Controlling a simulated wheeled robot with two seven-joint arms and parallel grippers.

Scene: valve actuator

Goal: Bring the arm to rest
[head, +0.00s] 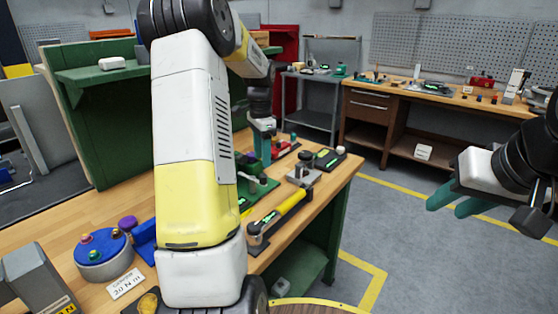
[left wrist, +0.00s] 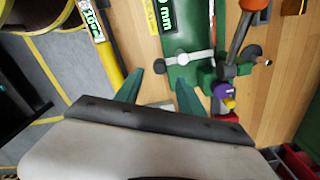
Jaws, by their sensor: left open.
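My left arm (head: 195,130) rises large in the middle of the head view and reaches out over the workbench. Its gripper (head: 264,128) points down above the far part of the bench, partly hidden by the arm. In the left wrist view, the left gripper (left wrist: 158,95) is open, with bare wood and a small grey plate between its teal fingers. A green fixture (left wrist: 185,75) with a silver crossbar lies just beyond them. My right gripper (head: 452,203) hangs over the floor at the right, its two teal fingers apart and empty.
The wooden workbench (head: 330,187) holds a yellow-and-black tool (head: 280,214), a blue round box with coloured knobs (head: 102,254) and a label card (head: 126,284). A green shelf panel (head: 110,120) stands at its back. Grey floor (head: 410,250) is clear at the right.

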